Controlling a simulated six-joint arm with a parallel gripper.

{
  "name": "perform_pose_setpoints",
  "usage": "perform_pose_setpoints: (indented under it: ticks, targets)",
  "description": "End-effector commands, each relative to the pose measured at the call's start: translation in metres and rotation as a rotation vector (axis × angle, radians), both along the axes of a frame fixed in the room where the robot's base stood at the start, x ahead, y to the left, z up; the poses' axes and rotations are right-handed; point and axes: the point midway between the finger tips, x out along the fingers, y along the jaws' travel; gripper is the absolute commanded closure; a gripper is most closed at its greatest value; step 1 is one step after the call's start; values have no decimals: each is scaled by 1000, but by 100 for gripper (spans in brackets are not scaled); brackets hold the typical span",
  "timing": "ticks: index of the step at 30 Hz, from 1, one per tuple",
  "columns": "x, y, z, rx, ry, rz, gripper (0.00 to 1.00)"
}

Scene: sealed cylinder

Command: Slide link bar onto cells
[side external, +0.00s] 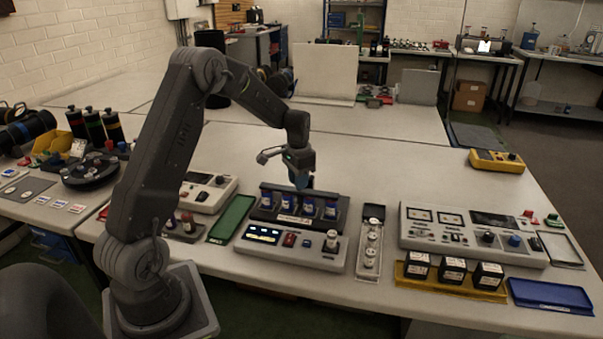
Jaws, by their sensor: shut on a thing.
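My gripper (301,182) points down at the rear of a black rack (262,214) in the middle of the table. Several dark blue cells (308,207) stand upright in a row in the rack. A dark bar (328,193) lies along the back of the row, close to their tops; I take it to be the link bar. My gripper is shut at this bar, and the fingertips are small and partly hidden. I cannot tell whether the bar touches the cells.
A grey control panel (290,255) sits in front of the rack. A green tray (232,218) lies to the left, a narrow tray of round parts (368,262) to the right. Farther right are a larger meter console (470,238), black boxes in a yellow holder (452,272) and a blue tray (550,296).

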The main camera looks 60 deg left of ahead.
Motion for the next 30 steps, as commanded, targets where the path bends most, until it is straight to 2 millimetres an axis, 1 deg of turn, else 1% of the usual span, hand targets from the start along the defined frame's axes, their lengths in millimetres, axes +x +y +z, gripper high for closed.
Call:
perform_pose_setpoints:
  ticks: [3, 12, 13, 20, 27, 30]
  targets:
    - [-5, -5, 1, 0, -1, 0, 100]
    - [-6, -7, 1, -4, 4, -1, 100]
    - [-6, -7, 1, -4, 4, -1, 72]
    - [-5, -6, 1, -2, 1, 0, 50]
    - [-5, -5, 1, 0, -1, 0, 50]
    - [-5, -5, 7, 1, -2, 0, 50]
